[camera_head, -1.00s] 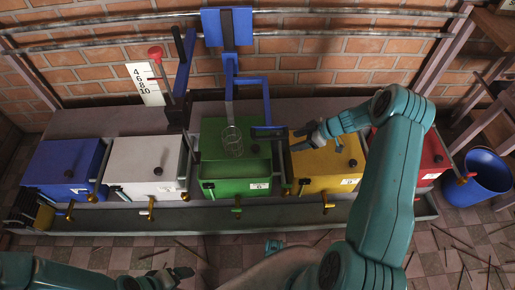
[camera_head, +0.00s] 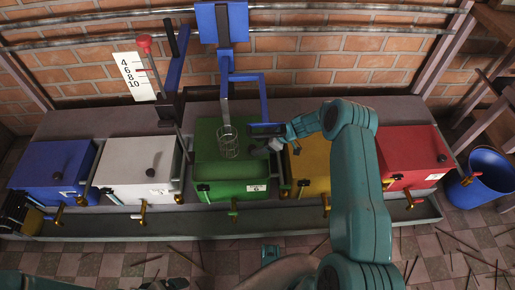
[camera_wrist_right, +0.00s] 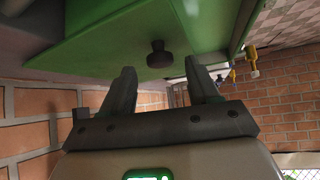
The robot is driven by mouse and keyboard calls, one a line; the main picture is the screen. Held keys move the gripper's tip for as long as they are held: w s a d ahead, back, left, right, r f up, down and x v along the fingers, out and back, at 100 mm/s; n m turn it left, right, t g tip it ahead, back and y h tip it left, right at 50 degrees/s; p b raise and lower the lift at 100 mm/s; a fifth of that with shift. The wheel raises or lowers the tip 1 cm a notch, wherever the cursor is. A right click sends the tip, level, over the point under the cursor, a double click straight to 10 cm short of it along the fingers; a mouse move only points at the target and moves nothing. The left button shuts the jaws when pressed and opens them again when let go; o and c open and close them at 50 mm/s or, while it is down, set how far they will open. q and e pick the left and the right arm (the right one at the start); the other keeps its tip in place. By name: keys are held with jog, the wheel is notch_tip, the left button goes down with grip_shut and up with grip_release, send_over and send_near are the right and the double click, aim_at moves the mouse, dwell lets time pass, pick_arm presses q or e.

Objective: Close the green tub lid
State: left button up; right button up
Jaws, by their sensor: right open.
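The green tub (camera_head: 232,189) stands in the middle of a row of coloured tubs. Its green lid (camera_head: 208,150) carries a dark round knob, clear in the right wrist view (camera_wrist_right: 159,55). My right gripper (camera_head: 272,144) is at the lid's right side, close to the knob. In the right wrist view its fingers (camera_wrist_right: 163,88) are apart and empty, with the knob beyond them and not gripped. My left gripper (camera_head: 176,284) only partly shows at the bottom edge; its fingers are unclear.
A wire cage (camera_head: 228,142) hangs over the green lid from a blue frame (camera_head: 265,98). Blue (camera_head: 50,165), white (camera_head: 138,165), yellow (camera_head: 312,170) and red (camera_head: 412,152) tubs flank it. A blue bucket (camera_head: 487,180) stands at the right. Brass taps line the front.

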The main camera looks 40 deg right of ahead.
jog(key=shift+w+a+f, duration=0.3)
jog(key=shift+f, duration=0.15)
grip_shut()
jog(key=shift+s, duration=0.1)
